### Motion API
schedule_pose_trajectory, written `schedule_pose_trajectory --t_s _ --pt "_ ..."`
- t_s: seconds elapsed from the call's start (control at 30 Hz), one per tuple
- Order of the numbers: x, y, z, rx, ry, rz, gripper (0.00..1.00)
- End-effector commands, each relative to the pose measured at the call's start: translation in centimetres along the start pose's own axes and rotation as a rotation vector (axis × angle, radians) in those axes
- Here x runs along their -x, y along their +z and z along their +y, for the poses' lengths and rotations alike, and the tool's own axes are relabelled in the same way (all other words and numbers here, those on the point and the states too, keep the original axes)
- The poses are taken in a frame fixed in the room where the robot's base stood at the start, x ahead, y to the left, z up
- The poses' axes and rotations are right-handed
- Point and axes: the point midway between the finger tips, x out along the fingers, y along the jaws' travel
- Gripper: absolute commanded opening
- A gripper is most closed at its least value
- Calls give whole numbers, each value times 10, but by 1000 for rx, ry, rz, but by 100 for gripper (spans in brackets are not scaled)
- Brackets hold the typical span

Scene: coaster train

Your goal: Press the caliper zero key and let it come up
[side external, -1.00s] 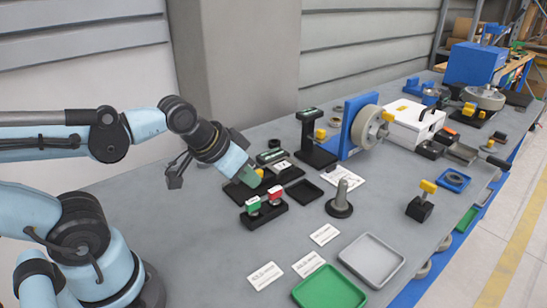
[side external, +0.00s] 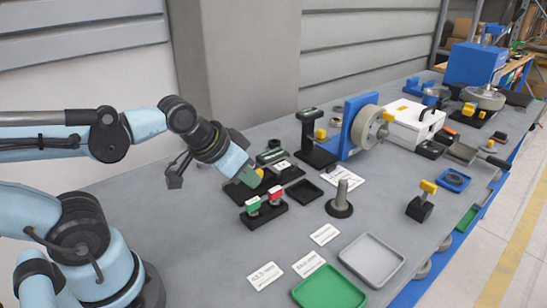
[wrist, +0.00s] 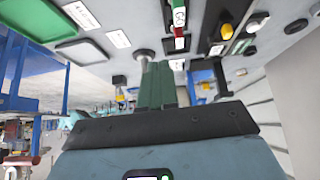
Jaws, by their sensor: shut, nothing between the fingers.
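My gripper (side external: 251,178), with green fingers, is shut and empty. It is tilted down over the left end of a low dark fixture (side external: 282,178) that carries a yellow block (side external: 260,173) and a small pale display. This may be the caliper, but I cannot make out its zero key. The fingertips partly cover the fixture's left end, and I cannot tell whether they touch it. In the wrist view the shut fingers (wrist: 158,85) fill the middle, and a dark fixture with a yellow knob (wrist: 227,31) is at upper right.
A black stand with green-and-white and red-and-white blocks (side external: 264,213) is just in front of the gripper. A round-based metal post (side external: 341,200) and a black tray (side external: 304,192) are to the right. A green tray (side external: 329,290) and grey tray (side external: 371,259) lie at the front.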

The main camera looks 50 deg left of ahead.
Motion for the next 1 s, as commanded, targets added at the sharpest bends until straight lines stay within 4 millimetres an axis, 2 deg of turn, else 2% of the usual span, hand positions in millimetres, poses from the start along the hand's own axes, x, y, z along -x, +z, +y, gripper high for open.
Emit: schedule_pose_trajectory --t_s 0.17,0.37,0.57,0.7,1.0 --pt "-2 -8 -6 43 -4 5 0" --pt "-12 -36 -30 205 -14 29 0" --pt "-30 -68 -69 410 -27 70 0" --pt "-44 -84 -101 551 -35 102 0" --pt "-74 -103 -177 820 -51 183 0"
